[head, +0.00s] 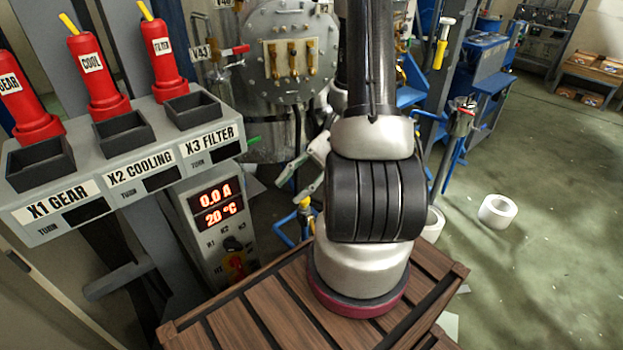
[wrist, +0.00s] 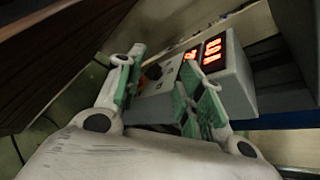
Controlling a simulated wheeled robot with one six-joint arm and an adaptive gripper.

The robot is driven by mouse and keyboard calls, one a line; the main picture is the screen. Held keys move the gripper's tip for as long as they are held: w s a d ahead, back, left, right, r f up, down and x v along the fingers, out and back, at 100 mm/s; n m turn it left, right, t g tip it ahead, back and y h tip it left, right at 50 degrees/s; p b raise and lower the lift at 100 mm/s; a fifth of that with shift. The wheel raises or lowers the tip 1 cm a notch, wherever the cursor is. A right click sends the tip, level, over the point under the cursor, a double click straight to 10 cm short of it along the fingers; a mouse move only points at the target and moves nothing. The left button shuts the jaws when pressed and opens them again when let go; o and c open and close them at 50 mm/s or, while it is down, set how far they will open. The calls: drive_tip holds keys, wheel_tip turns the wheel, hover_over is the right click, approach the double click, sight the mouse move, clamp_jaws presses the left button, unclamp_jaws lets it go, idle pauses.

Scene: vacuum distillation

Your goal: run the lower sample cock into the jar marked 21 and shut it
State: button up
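My gripper (head: 298,178) hangs beside the wooden slatted platform in the head view, partly hidden behind my own arm. In the wrist view its two green-padded fingers (wrist: 160,72) stand apart with nothing between them. The control box with red digits (wrist: 212,72) lies beyond the fingers there. I cannot make out the lower sample cock or a jar marked 21 in either view. A yellow-topped blue fitting (head: 305,203) stands low just below the gripper; what it is, I cannot tell.
The steel vessel (head: 283,110) stands behind, with a red-handled valve (head: 240,50) at its left. The labelled switch panel (head: 135,165) and control box (head: 222,215) are at left. The wooden platform (head: 270,310) is in front. A white ring-like container (head: 497,211) sits on open floor at right.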

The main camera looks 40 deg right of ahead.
drive_tip(key=s+d+r+n+g+h, duration=0.2)
drive_tip(key=s+h, duration=0.1)
drive_tip(key=shift+s+d+r, duration=0.1)
drive_tip(key=shift+d+r, duration=0.15)
idle(0.5)
